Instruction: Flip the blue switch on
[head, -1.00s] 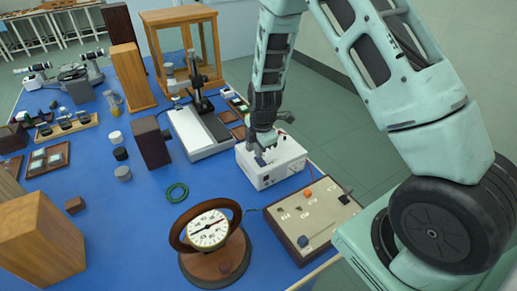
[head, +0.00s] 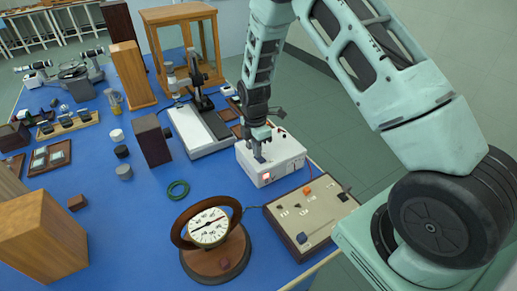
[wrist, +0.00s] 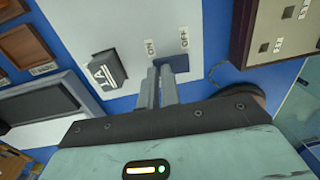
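The white box (head: 283,163) stands near the right edge of the blue bench. In the wrist view its face (wrist: 128,20) carries a blue switch (wrist: 178,62), with ON printed at its left end and OFF at its right. My gripper (wrist: 163,74) has its two fingers together, with nothing seen between them. The fingertips are at the switch's ON side and cover part of it; contact cannot be told. In the head view my gripper (head: 260,157) is over the top of the box. A red light (head: 265,178) glows on the box's front.
A beige panel (head: 310,213) with an orange knob is just in front of the box. A round dial meter (head: 209,228) stands front left of it. A grey-white instrument (head: 196,131) stands behind left.

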